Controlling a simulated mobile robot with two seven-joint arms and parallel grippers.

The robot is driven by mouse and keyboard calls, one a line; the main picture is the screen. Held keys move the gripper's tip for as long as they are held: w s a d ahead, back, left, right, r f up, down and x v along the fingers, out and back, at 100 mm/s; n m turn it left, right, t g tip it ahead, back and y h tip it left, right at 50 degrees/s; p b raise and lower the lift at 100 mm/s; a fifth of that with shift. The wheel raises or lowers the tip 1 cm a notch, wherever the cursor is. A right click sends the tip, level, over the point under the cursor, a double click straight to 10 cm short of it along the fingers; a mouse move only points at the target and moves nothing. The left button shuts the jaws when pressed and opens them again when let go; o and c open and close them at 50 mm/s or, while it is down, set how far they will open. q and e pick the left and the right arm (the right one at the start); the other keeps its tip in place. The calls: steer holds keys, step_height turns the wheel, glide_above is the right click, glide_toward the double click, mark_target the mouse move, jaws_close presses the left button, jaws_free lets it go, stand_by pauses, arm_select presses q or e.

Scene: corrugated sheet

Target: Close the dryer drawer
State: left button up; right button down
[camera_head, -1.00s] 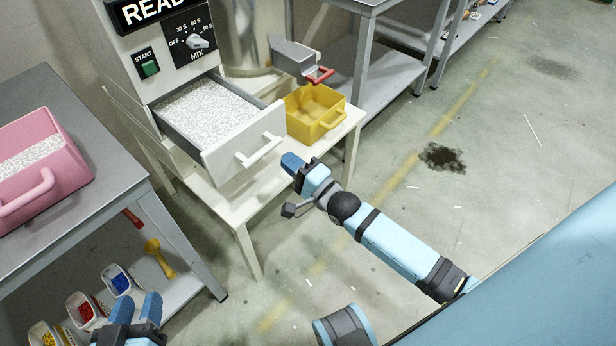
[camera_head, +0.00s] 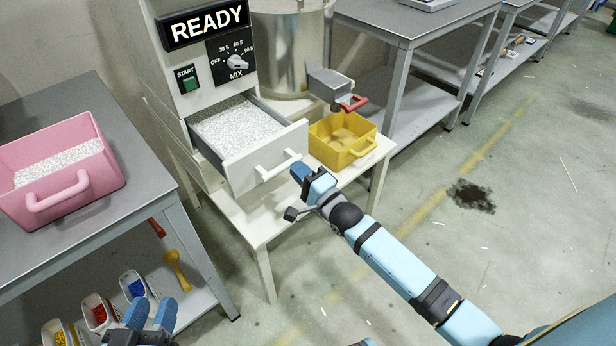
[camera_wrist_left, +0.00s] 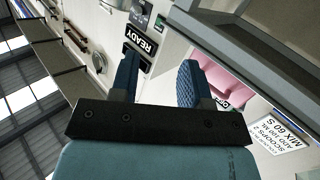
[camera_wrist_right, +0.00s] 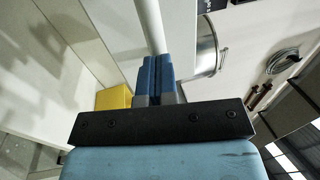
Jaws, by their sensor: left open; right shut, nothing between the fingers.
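The dryer drawer (camera_head: 257,152) is pulled out from the white machine (camera_head: 205,70) and is filled with white granules (camera_head: 236,128). Its front carries a white bar handle (camera_head: 278,165). My right gripper (camera_head: 299,171) is shut and empty, with its fingertips close to the right end of the handle; I cannot tell whether they touch. In the right wrist view the shut fingers (camera_wrist_right: 156,72) point along a white bar (camera_wrist_right: 150,25). My left gripper (camera_head: 150,316) is open and empty at the lower left, away from the drawer; its spread fingers (camera_wrist_left: 158,80) show in the left wrist view.
A yellow bin (camera_head: 343,140) stands right of the drawer on the cream table (camera_head: 262,222), below a grey chute with a red handle (camera_head: 354,103). A pink bin (camera_head: 60,175) sits on the grey table at left. Small bins (camera_head: 98,313) are on its lower shelf.

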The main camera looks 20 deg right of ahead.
mark_target(281, 157)
steer(key=x, duration=0.2)
steer(key=f+x, duration=0.1)
steer(key=x, duration=0.2)
steer(key=b+x, duration=0.1)
steer(key=x, duration=0.2)
steer(key=shift+w+f, duration=0.15)
steer(key=shift+f, duration=0.15)
steer(key=b+x, duration=0.1)
steer(key=x, duration=0.1)
steer(key=f+b+x, duration=0.1)
steer(key=x, duration=0.2)
steer(key=f+b+x, duration=0.1)
steer(key=x, duration=0.2)
steer(key=shift+w+a+r, duration=0.1)
steer(key=shift+w+a, duration=0.05)
steer(key=shift+w, duration=0.25)
steer(key=x, duration=0.1)
steer(key=b+x, duration=0.1)
steer(key=x, duration=0.1)
steer(key=shift+w+f+b, duration=0.1)
steer(key=shift+f+b, duration=0.15)
steer(key=shift+b, duration=0.1)
steer(key=shift+r, duration=0.1)
arm_select(q)
steer(key=d+r+t+h, duration=0.1)
steer(key=r, duration=0.1)
steer(key=d+r+t+h, duration=0.1)
steer(key=shift+d+r, duration=0.2)
steer(key=shift+r, duration=0.15)
